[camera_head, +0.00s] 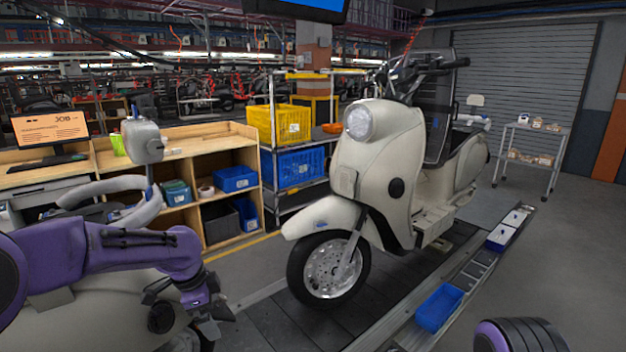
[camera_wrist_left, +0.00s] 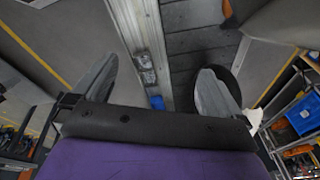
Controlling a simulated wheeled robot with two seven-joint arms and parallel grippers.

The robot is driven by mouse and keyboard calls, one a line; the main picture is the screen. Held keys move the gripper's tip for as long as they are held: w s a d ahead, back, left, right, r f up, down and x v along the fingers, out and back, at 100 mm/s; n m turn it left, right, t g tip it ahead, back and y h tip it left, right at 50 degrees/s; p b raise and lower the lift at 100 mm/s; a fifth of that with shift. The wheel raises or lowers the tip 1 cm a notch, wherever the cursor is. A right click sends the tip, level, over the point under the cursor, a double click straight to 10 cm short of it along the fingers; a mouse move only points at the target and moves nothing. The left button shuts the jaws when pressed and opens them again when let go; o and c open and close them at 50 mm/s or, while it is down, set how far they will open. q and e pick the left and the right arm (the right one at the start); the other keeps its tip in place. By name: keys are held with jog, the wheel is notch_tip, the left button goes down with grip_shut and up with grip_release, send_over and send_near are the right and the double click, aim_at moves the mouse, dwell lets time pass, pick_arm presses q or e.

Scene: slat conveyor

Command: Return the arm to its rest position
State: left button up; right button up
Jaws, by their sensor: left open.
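My left arm (camera_head: 110,250) comes in from the left in the head view, purple and bent down toward the floor. My left gripper (camera_head: 212,322) hangs at the lower left, in front of and left of the scooter's front wheel, apart from it. In the left wrist view the gripper (camera_wrist_left: 157,78) has its two grey fingers spread wide, with nothing between them. A purple and black part of my right arm (camera_head: 520,336) shows at the bottom right edge; its gripper is out of view.
A cream scooter (camera_head: 385,150) stands on the dark slat conveyor (camera_head: 350,320). Blue trays (camera_head: 438,307) lie along the right rail. A wooden shelf bench (camera_head: 215,145) and a rack with yellow (camera_head: 280,124) and blue crates (camera_head: 293,168) stand behind. Floor at right is clear.

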pick_arm(q)
jog(key=s+f+n+y, duration=0.1)
jog(key=s+f+n, duration=0.5)
jog(key=s+f, duration=0.5)
jog(key=s+f+n, duration=0.6)
jog(key=s+f, duration=0.1)
jog(key=f, duration=0.8)
jog(key=s+a+f+n+y, duration=0.1)
jog(key=s+a+n, duration=0.1)
jog(key=s, duration=0.4)
jog(key=s+a+f+n+y+b, duration=0.1)
jog(key=s+a+n, duration=0.1)
jog(key=s+n, duration=0.2)
jog(key=s+a+f+n+t+y+b, duration=0.1)
jog(key=s+a+f+n+y, duration=0.1)
jog(key=s, duration=0.8)
jog(key=shift+s+a+n, duration=0.25)
jog(key=shift+a+n, duration=0.25)
